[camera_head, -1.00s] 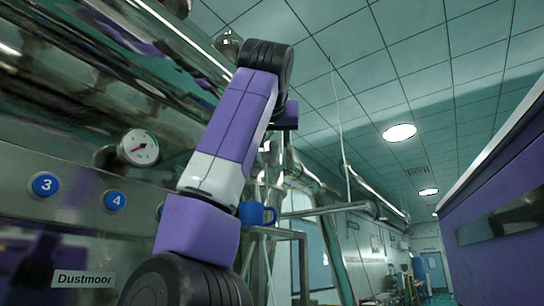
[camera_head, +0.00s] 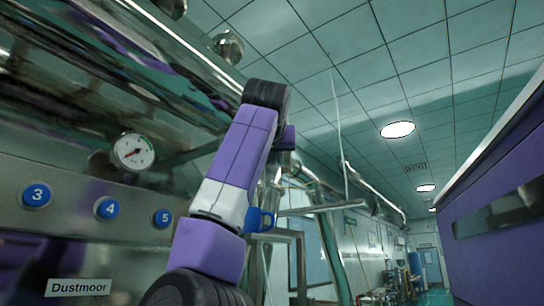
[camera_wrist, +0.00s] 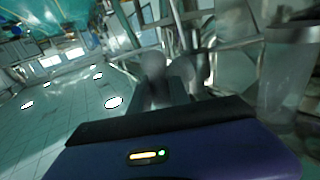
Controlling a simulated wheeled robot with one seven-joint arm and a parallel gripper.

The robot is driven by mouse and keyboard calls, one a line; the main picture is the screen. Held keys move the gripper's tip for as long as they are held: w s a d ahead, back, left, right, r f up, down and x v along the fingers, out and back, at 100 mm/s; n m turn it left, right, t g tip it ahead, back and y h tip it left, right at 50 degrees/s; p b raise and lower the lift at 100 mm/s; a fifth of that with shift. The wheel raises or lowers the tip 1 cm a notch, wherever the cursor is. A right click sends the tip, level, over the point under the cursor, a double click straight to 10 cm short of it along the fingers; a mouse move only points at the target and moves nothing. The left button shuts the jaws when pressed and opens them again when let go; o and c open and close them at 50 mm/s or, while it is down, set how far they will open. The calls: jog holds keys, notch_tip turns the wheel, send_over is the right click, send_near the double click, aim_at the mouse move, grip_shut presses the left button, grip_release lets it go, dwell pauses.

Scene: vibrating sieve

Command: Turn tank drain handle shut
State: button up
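A large shiny metal tank (camera_head: 60,80) fills the left of the head view. I cannot pick out its drain handle in either view. My arm rises across the head view, and the gripper end (camera_head: 287,138) is mostly hidden behind its upper joint. In the wrist view, my gripper (camera_wrist: 174,72) shows two blurred grey fingers pointing away from its purple body. They appear apart, with no object clearly between them, but blur hides the tips.
A pressure gauge (camera_head: 134,152) and numbered blue buttons (camera_head: 108,209) are on the tank's front. A blue mug-like object (camera_head: 262,219) sits on a metal stand (camera_head: 290,234) behind my arm. A purple cabinet (camera_head: 500,215) stands at right.

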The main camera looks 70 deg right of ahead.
grip_shut()
